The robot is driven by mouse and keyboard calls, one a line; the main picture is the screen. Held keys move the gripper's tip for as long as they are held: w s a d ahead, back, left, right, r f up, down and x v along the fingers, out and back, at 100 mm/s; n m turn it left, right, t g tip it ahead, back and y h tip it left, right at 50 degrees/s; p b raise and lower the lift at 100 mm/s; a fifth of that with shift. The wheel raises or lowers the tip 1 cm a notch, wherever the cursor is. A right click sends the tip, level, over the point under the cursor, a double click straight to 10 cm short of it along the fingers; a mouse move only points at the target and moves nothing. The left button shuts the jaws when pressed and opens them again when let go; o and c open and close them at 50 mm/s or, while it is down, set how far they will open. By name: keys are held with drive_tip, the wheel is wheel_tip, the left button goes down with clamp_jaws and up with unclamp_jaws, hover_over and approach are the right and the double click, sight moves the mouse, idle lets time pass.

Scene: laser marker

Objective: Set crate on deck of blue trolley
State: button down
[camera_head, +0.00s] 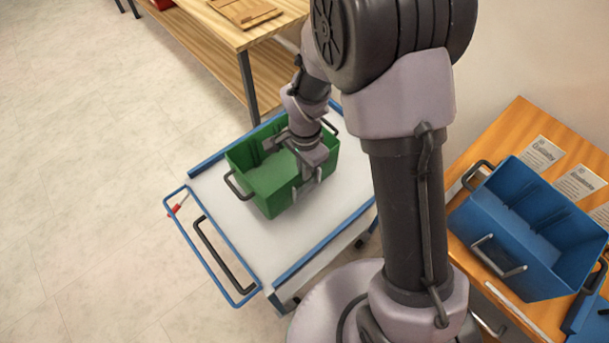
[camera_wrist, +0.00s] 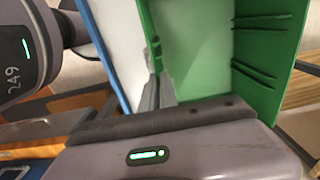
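A green open-topped crate (camera_head: 268,194) with dark handles is over the white deck of the blue trolley (camera_head: 229,228), inside its blue side rails. It looks level; I cannot tell whether a small gap is left under it. My gripper (camera_head: 306,168) reaches down from above at the crate's near right wall. In the wrist view my grey fingers (camera_wrist: 157,92) lie close together with the green wall of the crate (camera_wrist: 182,45) between them, so they look shut on it. The crate's visible inside is empty. My arm hides part of the trolley's right side.
A wooden table (camera_head: 541,128) at the right holds a blue crate (camera_head: 517,240), paper labels (camera_head: 541,153) and part of another blue crate. A wooden bench (camera_head: 205,27) stands behind the trolley with a wooden board (camera_head: 245,11) on it. The floor at left is clear.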

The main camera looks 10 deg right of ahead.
drive_tip(key=shift+w+f+b, duration=0.1)
drive_tip(key=shift+f+b, duration=0.65)
drive_tip(key=shift+f, duration=1)
drive_tip(key=shift+f, duration=0.15)
drive_tip(key=c, duration=1.6)
unclamp_jaws()
drive_tip(key=shift+c, duration=0.2)
